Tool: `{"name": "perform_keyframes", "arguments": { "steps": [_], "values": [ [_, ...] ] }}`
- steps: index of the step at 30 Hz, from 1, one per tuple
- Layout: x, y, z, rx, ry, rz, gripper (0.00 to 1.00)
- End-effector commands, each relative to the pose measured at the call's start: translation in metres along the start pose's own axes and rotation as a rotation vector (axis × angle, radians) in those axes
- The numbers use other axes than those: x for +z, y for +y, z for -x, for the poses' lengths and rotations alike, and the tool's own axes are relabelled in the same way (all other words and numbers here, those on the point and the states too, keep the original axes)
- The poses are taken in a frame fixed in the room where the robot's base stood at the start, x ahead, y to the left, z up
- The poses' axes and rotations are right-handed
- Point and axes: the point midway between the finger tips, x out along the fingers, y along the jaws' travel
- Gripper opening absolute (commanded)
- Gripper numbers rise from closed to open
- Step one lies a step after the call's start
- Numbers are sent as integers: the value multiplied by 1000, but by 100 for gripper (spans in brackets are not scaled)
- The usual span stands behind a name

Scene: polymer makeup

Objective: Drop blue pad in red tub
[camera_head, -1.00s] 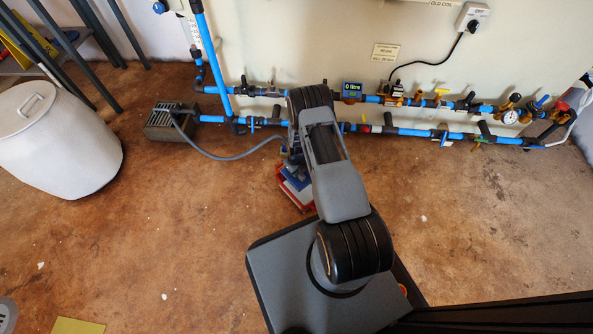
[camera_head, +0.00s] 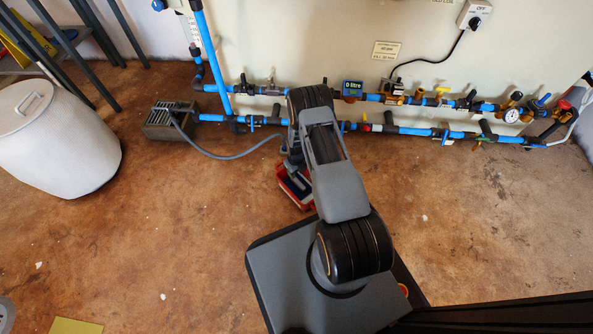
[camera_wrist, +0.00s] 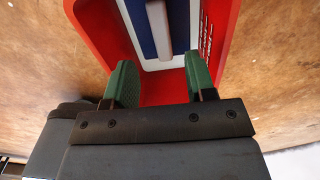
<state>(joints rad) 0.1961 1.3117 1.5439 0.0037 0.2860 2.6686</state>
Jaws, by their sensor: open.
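The red tub (camera_head: 304,204) stands on the floor, partly hidden behind my arm in the head view. In the wrist view the tub's red wall (camera_wrist: 97,33) frames the blue pad (camera_wrist: 138,22), which has a white border and a grey bar-shaped handle (camera_wrist: 159,30). The pad lies inside the tub. My gripper (camera_wrist: 158,82) is open above the tub, its two green fingertips spread apart with nothing between them. The handle lies beyond the fingertips and apart from them. In the head view the gripper is mostly hidden by my arm.
Blue pipes (camera_head: 420,131) with valves and gauges run along the wall behind the tub. A grey box (camera_head: 170,121) with a hose sits to the left. A white lidded bin (camera_head: 62,145) stands at far left. The floor to the right is clear.

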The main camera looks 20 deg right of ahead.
Motion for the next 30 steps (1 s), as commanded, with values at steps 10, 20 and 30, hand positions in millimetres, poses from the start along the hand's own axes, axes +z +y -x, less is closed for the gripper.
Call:
{"name": "perform_keyframes", "arguments": {
  "steps": [10,20,30],
  "values": [
    [0,0,56,-1,-1,0,51],
    [1,0,112,-1,-1,0,51],
    [9,2,168,-11,-17,157,51]
  ]
}}
